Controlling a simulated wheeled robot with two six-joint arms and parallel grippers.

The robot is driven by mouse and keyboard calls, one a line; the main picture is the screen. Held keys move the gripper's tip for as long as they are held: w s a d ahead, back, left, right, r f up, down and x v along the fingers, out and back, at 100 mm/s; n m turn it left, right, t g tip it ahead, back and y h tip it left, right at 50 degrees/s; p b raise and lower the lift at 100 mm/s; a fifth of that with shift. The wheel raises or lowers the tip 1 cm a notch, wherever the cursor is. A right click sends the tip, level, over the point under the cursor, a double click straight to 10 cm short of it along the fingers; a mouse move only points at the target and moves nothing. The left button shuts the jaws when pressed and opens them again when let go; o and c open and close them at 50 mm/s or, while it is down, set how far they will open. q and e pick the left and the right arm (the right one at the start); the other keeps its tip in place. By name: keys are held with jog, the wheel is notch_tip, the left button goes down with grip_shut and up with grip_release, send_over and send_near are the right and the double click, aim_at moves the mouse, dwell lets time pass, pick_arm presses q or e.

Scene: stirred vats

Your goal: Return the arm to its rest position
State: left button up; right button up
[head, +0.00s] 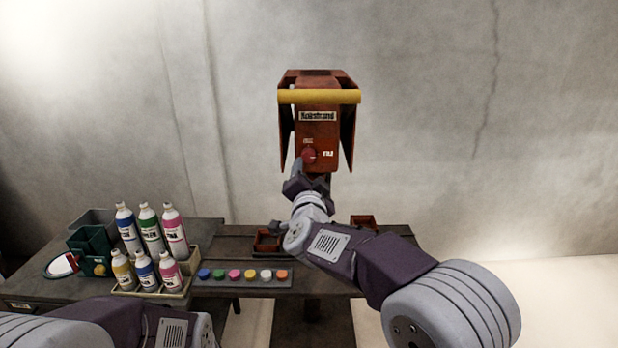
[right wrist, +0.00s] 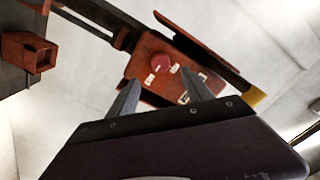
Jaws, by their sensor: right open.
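My right arm reaches up from the lower right in the head view. Its gripper (head: 308,182) is in front of the lower part of a red-brown machine head (head: 318,132), just below a round red knob (head: 309,155). In the right wrist view the two fingers of the gripper (right wrist: 160,82) stand apart with nothing between them. The red knob (right wrist: 161,63) shows beyond the fingertips; I cannot tell whether a finger touches it. My left arm (head: 100,326) lies low at the bottom left; its gripper is out of view.
A dark table (head: 220,242) carries a rack (head: 190,270) of several bottles, a green container (head: 92,247) and a strip (head: 240,281) of coloured caps. A small red-brown open box (head: 266,243) sits left of my right arm. A yellow bar (head: 318,97) crosses the machine head.

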jog(key=d+m+h, duration=0.1)
jog(key=d+h, duration=0.2)
jog(key=d, duration=1)
notch_tip(320, 180, down, 4)
jog(key=s+d+f+n+g+y+p, duration=0.1)
jog(key=s+d+n+g, duration=0.1)
jog(key=s+d+g, duration=0.1)
jog(key=s+d+f+n+g+y, duration=0.1)
jog(key=s+f+n+g, duration=0.3)
jog(key=s+f+g, duration=0.3)
jog(key=s+f+n+g+y, duration=0.1)
jog(key=s+f+n+g, duration=0.3)
jog(key=s+f, duration=1.4)
jog(key=s+g, duration=0.2)
jog(key=s, duration=0.3)
jog(key=shift+s+d+f+g, duration=0.25)
jog(key=shift+s+d+g, duration=0.05)
jog(key=shift+d+g, duration=0.1)
